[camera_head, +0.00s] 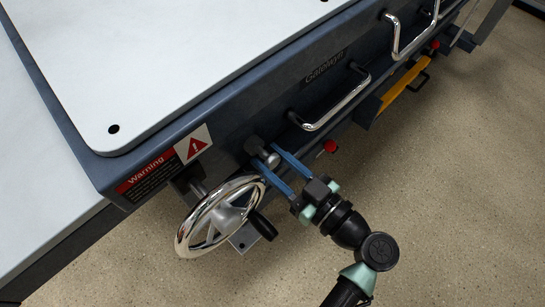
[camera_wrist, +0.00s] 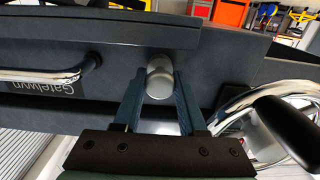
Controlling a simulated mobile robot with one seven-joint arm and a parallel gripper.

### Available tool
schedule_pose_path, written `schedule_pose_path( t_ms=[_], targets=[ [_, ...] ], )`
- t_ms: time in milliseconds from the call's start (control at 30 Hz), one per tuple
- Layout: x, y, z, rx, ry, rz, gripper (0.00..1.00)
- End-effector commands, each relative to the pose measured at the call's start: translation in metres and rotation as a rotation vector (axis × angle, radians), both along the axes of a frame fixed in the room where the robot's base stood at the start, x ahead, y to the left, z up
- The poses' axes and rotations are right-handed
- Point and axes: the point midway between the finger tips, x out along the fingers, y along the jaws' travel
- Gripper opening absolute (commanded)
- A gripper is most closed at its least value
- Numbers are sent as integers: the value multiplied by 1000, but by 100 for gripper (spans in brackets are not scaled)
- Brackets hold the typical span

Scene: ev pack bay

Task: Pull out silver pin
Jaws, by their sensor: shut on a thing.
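The silver pin (camera_head: 262,150) is a short round knob with a dark collar on the dark front face of the bench, right of the warning label. In the wrist view its round end (camera_wrist: 160,76) sits between my fingers, with its stem set into the panel. My gripper (camera_head: 268,158) reaches it from the lower right, its two blue fingers shut on the pin, one on each side. The fingers also show in the wrist view (camera_wrist: 160,95). The part of the pin inside the panel is hidden.
A chrome handwheel (camera_head: 213,212) with a black crank grip (camera_head: 263,226) is close left of my gripper. A chrome handle (camera_head: 338,104) and a red button (camera_head: 330,146) are to the right. A yellow part (camera_head: 405,85) lies farther along. The floor (camera_head: 450,210) in front is clear.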

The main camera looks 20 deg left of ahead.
Motion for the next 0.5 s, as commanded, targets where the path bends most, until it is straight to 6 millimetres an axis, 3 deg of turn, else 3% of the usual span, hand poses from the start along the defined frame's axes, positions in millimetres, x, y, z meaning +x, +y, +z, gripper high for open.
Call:
schedule_pose_path(
  t_ms=[267,500],
  targets=[
    [-1,-3,-1,-1,0,0,0],
    [-9,-25,-1,-1,1,0,0]
  ],
)
